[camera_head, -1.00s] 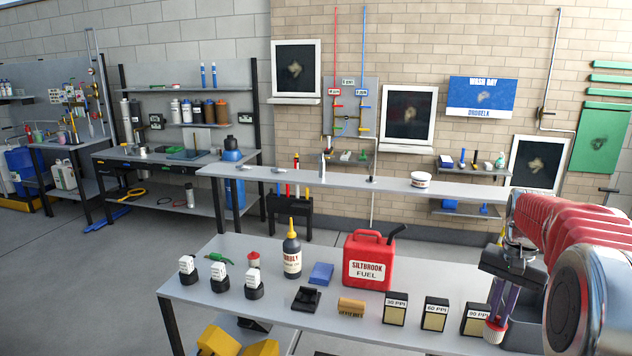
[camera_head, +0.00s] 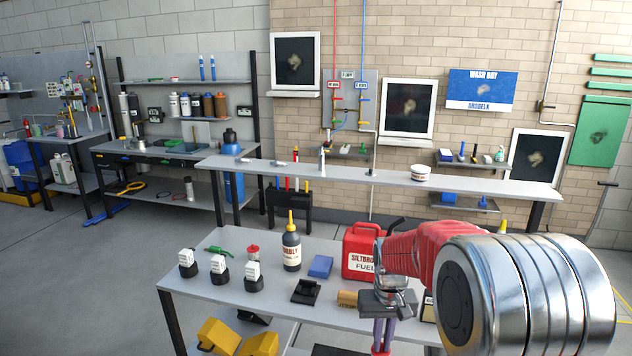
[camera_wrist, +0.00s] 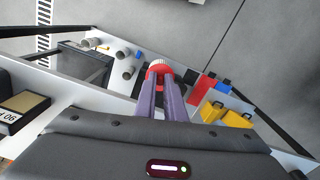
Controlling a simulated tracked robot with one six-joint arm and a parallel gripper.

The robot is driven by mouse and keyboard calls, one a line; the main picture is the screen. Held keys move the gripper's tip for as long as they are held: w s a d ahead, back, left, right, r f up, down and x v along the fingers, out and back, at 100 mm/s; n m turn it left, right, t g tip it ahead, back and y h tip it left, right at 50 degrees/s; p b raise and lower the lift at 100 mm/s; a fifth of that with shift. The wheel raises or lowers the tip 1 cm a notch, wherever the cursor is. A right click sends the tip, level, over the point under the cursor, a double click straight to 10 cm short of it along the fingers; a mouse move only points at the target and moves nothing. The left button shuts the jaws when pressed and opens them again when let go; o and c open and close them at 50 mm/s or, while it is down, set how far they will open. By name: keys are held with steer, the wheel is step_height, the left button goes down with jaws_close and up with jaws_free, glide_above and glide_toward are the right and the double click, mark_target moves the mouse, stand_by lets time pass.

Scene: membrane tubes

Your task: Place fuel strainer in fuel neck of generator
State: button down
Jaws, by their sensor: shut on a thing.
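My gripper (camera_head: 382,345) hangs low at the near right part of the front table, with its fingertips at the bottom edge of the head view. In the wrist view its two purple fingers (camera_wrist: 160,85) are shut on a small round red piece with a white ribbed end (camera_wrist: 159,65). This piece may be the fuel strainer; its far side is hidden. A smaller red-topped item (camera_head: 253,251) stands on the table behind the white-labelled bottles. I cannot make out a generator or its fuel neck in either view.
The front table (camera_head: 200,287) holds a red fuel can (camera_head: 359,250), a dark bottle (camera_head: 291,248), a blue block (camera_head: 320,266) and a black holder (camera_head: 305,291). Yellow items (camera_head: 219,336) sit below it. My arm hides the table's right end. A long narrow bench (camera_head: 470,185) stands behind.

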steer(key=shift+a, duration=0.1)
steer(key=d, duration=0.7)
stand_by(0.5)
